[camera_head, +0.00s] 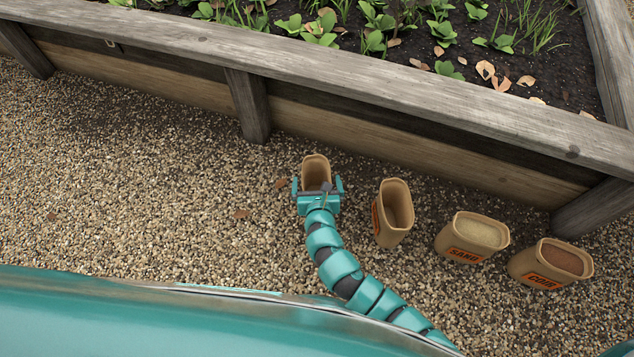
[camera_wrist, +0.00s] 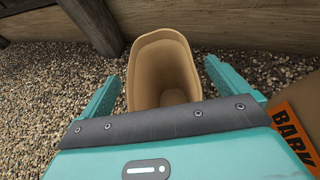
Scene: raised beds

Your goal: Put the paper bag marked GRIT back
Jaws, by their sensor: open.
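A tan paper bag (camera_head: 316,172) stands upright on the gravel close to the raised bed's wall, its mouth open upward. In the wrist view the same bag (camera_wrist: 163,62) looks hollow, and no fill shows near its rim. No label shows on it, so I cannot read whether it is marked GRIT. My gripper (camera_head: 317,185) is open with one finger on each side of this bag. In the wrist view gaps show between the bag and both fingers. My gripper's body hides the bag's near lower side.
To the right stand a bag marked BARK in the wrist view (camera_wrist: 291,135), seen also in the head view (camera_head: 395,212), a SAND bag (camera_head: 468,253) and a COIR bag (camera_head: 543,277). The bed's wooden wall (camera_head: 400,145) runs behind.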

